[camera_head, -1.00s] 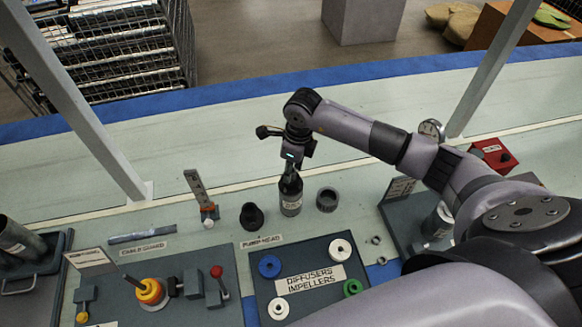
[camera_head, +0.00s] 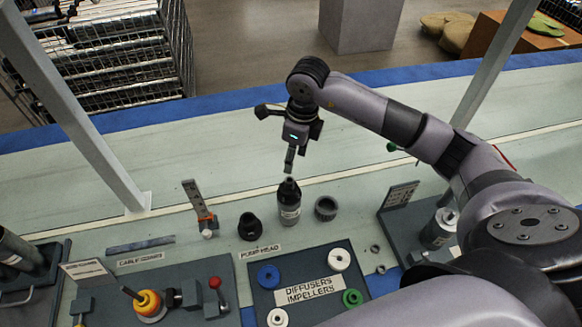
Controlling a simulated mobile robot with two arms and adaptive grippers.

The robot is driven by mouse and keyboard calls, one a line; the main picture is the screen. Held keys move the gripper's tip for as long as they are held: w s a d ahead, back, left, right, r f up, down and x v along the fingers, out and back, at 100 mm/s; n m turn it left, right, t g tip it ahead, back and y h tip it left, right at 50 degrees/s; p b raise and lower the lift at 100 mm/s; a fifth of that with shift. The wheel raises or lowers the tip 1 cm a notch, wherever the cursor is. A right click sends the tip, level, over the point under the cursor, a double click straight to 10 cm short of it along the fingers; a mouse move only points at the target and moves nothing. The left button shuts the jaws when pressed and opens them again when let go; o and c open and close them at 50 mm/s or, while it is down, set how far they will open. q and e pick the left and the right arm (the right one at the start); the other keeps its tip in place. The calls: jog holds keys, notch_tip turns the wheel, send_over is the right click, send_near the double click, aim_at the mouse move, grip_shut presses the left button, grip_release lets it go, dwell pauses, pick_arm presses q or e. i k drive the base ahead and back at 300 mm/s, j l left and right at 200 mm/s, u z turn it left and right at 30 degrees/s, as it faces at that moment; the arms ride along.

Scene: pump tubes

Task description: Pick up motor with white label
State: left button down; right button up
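A dark upright cylinder with a white label (camera_head: 289,203) stands on the table behind the diffuser tray; it may be the motor. My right gripper (camera_head: 289,160) points down just above its narrow top. The fingers look narrow and edge-on, so I cannot tell whether they are open or touching the top. A grey cylinder with a pale label (camera_head: 440,230) stands in the right-hand fixture, partly behind my arm. My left gripper is not in view.
A black cup-shaped part (camera_head: 250,227) and a dark ring (camera_head: 326,208) stand close on either side of the labelled cylinder. A tray of diffusers and impellers (camera_head: 340,302) lies in front. An orange-based upright tool (camera_head: 205,218) is left. The table behind is mostly clear.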

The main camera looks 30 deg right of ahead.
aim_at(289, 202)
jog(key=k, duration=1.5)
